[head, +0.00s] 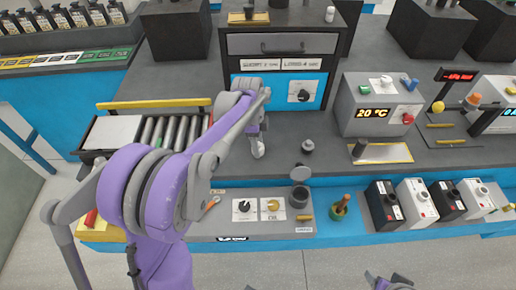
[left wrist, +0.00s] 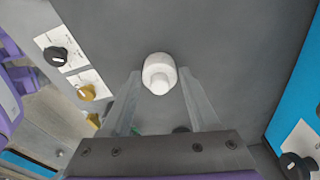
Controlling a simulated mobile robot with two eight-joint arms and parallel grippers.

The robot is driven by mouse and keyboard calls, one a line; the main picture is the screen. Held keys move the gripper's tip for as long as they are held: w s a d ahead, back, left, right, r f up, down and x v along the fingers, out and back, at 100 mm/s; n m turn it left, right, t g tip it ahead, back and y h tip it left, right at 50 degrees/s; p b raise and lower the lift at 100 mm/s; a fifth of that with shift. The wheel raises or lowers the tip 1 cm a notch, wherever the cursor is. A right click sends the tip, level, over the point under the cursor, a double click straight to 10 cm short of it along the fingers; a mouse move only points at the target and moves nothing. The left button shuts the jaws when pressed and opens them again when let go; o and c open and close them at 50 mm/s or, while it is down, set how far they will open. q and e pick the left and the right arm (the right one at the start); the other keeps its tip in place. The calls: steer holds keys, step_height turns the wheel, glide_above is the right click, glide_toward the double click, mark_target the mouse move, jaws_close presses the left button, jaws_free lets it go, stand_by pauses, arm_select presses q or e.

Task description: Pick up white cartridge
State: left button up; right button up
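A small white cartridge (left wrist: 158,72) stands out against the dark grey counter in the left wrist view. It lies between the two fingertips of my left gripper (left wrist: 160,84), with a finger close along each side. In the head view the white cartridge (head: 258,151) shows low at the end of my left gripper (head: 257,138), near the counter top. I cannot tell whether the fingers touch the cartridge or whether it is lifted. Part of my right gripper (head: 388,283) shows at the bottom edge of the head view, and its fingers are not clear.
A drawer cabinet (head: 282,45) stands behind, with another white cylinder (head: 330,14) on top. A grey "20°C" box (head: 378,105) is at right. A roller conveyor (head: 175,130) is at left. Knob panels (head: 258,209) and a grey cylinder (head: 307,146) are nearby.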

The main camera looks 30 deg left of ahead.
arm_select(q)
jaws_close()
steer(key=shift+r, duration=0.15)
step_height(320, 180, up, 10)
steer(key=shift+r+p, duration=0.1)
steer(key=shift+p, duration=0.35)
steer(key=shift+r+p, duration=1.65)
steer(key=shift+r, duration=1.15)
arm_select(e)
steer(key=shift+w+r, duration=0.3)
steer(key=shift+r, duration=0.6)
steer(key=shift+w+r, duration=0.25)
steer(key=shift+r, duration=0.65)
steer(key=shift+w+r, duration=0.3)
steer(key=shift+r, duration=0.6)
